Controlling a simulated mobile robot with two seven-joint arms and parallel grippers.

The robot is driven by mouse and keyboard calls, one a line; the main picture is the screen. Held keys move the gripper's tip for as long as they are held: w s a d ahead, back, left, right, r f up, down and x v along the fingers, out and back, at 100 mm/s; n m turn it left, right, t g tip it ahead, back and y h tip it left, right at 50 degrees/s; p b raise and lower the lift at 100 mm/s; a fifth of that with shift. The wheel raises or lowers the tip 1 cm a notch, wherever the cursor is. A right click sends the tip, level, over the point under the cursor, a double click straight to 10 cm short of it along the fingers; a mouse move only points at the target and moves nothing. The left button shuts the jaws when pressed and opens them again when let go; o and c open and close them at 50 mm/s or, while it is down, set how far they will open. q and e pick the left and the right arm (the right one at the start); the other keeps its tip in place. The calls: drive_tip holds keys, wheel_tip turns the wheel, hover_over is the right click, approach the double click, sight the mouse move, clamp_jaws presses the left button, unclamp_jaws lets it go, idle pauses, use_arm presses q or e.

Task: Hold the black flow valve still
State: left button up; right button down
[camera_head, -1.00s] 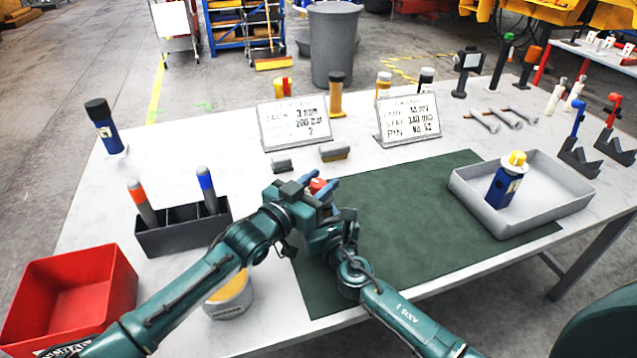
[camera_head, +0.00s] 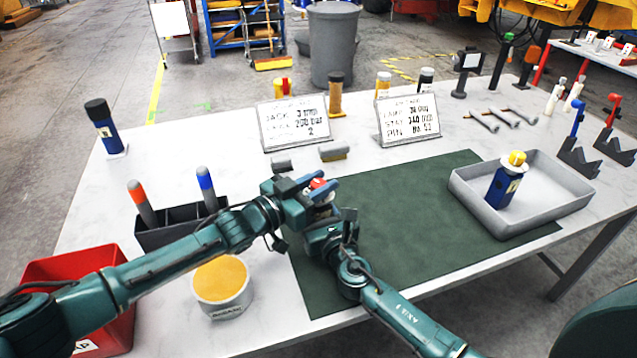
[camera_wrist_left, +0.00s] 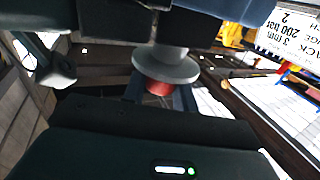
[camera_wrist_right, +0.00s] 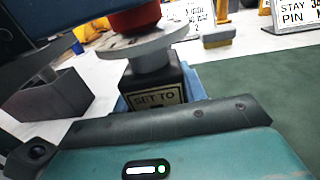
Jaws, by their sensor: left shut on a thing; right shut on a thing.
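The black flow valve is mostly hidden between my grippers in the head view, where its red knob (camera_head: 317,183) shows. In the right wrist view its black body (camera_wrist_right: 152,88) carries a "SET TO" label, with a grey disc (camera_wrist_right: 145,48) and the red knob (camera_wrist_right: 134,18) above. My right gripper (camera_wrist_right: 155,95) is shut on the black body. My left gripper (camera_head: 314,190) is shut at the red knob on top. The left wrist view shows the grey disc (camera_wrist_left: 166,68) and the red knob (camera_wrist_left: 158,88) between the blue fingers. The valve looks upright.
A green mat (camera_head: 400,215) lies to the right, with a grey tray (camera_head: 540,205) holding a blue bottle (camera_head: 503,185). Two signs (camera_head: 293,122) stand behind. A black holder (camera_head: 175,228), a yellow-topped tub (camera_head: 222,285) and a red bin (camera_head: 110,335) are at left.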

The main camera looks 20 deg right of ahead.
use_arm(q)
drive_tip(key=shift+w+d+r+m+g+h, duration=0.1)
drive_tip(key=shift+m+g+h, duration=0.35)
drive_tip(key=shift+m+g, duration=0.95)
drive_tip(key=shift+w+d+r+m+g+h, duration=0.1)
drive_tip(key=shift+m+g+h, duration=0.55)
drive_tip(key=shift+g, duration=1.35)
drive_tip(key=shift+a+m+g, duration=0.1)
drive_tip(key=shift+m+g, duration=0.2)
drive_tip(key=shift+m, duration=0.05)
drive_tip(key=shift+s+a+f+g+y, duration=0.1)
drive_tip(key=shift+s+g+y, duration=0.05)
drive_tip(key=shift+g+y, duration=0.15)
drive_tip(key=o, duration=1)
drive_tip(key=shift+f, duration=0.1)
drive_tip(key=shift+c, duration=0.2)
drive_tip(key=a, duration=0.7)
drive_tip(key=shift+a, duration=0.3)
